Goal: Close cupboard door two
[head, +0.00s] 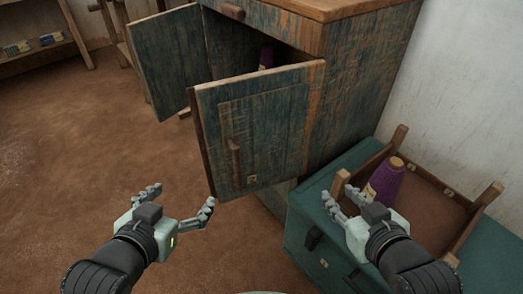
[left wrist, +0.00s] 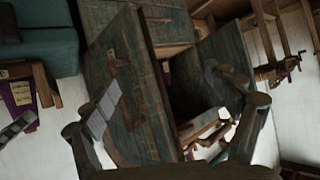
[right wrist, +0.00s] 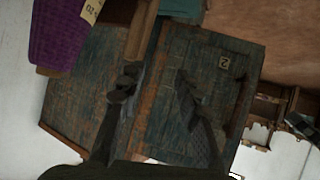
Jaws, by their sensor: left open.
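A worn blue-green cupboard (head: 365,70) has both doors open. The near door (head: 285,125) swings out toward me. It has a wooden handle (head: 234,160) and a small tag that reads 2 in the right wrist view (right wrist: 223,62). The far door (head: 168,62) stands open to the left. My left gripper (head: 182,203) is open and empty, just in front of the near door's lower free edge. The left wrist view shows a door panel (left wrist: 122,45) beyond its spread fingers. My right gripper (head: 345,190) is open and empty, right of the near door, by the teal chest.
The teal chest (head: 300,228) stands at lower right, against the cupboard. A drawer with a knob (head: 232,11) is above. The brown floor at left is clear.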

